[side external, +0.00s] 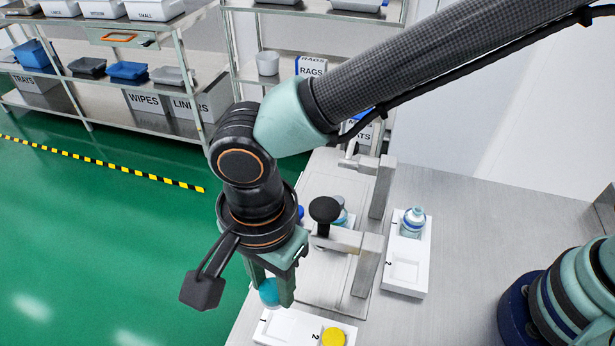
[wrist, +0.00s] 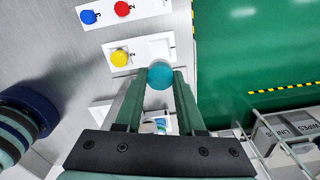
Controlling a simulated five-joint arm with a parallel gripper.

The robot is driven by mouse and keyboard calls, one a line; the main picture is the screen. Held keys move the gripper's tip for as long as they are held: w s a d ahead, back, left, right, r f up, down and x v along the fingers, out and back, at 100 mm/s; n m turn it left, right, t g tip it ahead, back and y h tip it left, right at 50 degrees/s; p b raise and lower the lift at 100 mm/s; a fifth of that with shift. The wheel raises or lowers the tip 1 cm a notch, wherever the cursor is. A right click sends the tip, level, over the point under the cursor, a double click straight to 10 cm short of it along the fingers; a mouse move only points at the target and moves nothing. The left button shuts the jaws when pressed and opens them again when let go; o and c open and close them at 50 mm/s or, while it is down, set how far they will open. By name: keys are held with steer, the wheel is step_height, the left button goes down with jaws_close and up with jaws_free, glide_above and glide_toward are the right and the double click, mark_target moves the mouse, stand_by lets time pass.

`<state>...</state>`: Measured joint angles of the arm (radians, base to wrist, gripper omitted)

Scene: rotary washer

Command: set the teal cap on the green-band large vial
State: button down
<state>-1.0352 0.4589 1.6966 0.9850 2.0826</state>
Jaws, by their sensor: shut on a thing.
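My gripper (side external: 272,298) is shut on the teal cap (side external: 268,291), which sits between the fingertips above the front white tray. In the wrist view the teal cap (wrist: 160,75) shows between the two finger ends of my gripper (wrist: 161,83). A clear vial with a bluish body (side external: 412,223) stands in the far slot of the right white tray. Another vial (side external: 342,217) stands by the metal fixture, partly hidden by its black knob. I cannot make out a green band on either vial.
The front white tray (side external: 278,326) holds a yellow cap (side external: 333,337) in slot 2; its slot 1 looks empty. The wrist view also shows a blue cap (wrist: 88,17) and a red cap (wrist: 121,8). A metal fixture with a black knob (side external: 324,209) stands beside my gripper.

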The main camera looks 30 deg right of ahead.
mark_target(274, 284)
step_height(274, 284, up, 14)
steer(key=w+d, duration=0.6)
steer(key=d, duration=0.3)
steer(key=w+d, duration=0.6)
steer(key=d, duration=0.2)
steer(key=f, duration=0.9)
steer(key=shift+s+a+f, duration=0.1)
steer(key=shift+s+f, duration=0.15)
steer(key=shift+f, duration=3.55)
steer(key=shift+f, duration=0.3)
steer(key=shift+c, duration=2.2)
jaws_free()
step_height(274, 284, up, 12)
